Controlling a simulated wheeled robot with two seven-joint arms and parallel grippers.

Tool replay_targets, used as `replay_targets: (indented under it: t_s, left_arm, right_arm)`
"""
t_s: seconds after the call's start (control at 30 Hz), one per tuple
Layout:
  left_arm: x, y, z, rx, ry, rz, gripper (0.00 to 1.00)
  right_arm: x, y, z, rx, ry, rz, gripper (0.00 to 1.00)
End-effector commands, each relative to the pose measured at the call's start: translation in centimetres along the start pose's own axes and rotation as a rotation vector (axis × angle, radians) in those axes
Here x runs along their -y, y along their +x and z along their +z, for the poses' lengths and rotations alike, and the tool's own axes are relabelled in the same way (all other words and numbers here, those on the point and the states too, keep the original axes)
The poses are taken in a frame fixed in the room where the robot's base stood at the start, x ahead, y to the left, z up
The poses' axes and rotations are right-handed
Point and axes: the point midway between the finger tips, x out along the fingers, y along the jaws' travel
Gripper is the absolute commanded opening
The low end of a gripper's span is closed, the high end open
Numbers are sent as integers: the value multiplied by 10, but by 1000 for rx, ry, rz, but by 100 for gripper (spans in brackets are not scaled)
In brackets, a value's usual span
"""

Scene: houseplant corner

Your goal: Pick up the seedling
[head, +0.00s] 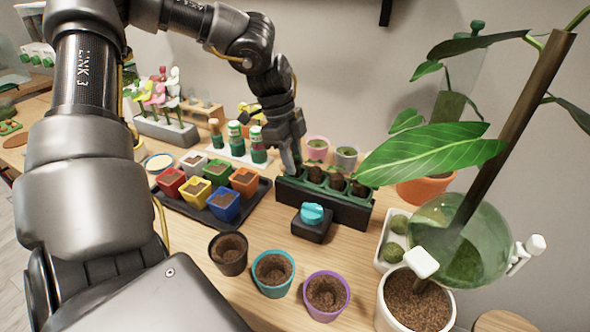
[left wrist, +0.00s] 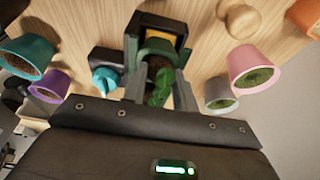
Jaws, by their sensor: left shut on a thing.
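The seedling (left wrist: 160,86) shows in the left wrist view as a small green leafy plant above dark soil, between my two fingers. My left gripper (head: 291,164) points down at the left end of the dark green seedling tray (head: 325,201) in the head view and hides the seedling there. In the left wrist view my left gripper (left wrist: 158,92) is shut on the seedling, with one finger on each side. The seedling appears to be still at the tray; I cannot tell whether it is raised. My right gripper is not in view.
A turquoise-knobbed box (head: 312,222) stands before the tray. Three soil-filled pots, black (head: 229,254), teal (head: 273,273) and purple (head: 325,295), stand nearer. A tray of colourful pots (head: 250,210) is left. A large-leaved plant (head: 432,152) overhangs the right side.

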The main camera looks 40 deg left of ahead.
Motion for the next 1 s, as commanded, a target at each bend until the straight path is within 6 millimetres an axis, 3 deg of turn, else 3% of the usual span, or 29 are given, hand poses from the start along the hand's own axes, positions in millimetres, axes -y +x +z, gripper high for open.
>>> replay_targets:
  t_s: [0.43, 0.67, 1.0]
  left_arm:
    - [1, -4, -1, 0, 1, -2, 6]
    - [1, -30, -9, 0, 2, -5, 6]
    - [-51, -85, -45, 0, 5, -6, 6]
  right_arm:
    - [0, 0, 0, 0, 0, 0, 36]
    - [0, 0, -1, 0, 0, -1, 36]
    - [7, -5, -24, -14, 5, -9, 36]
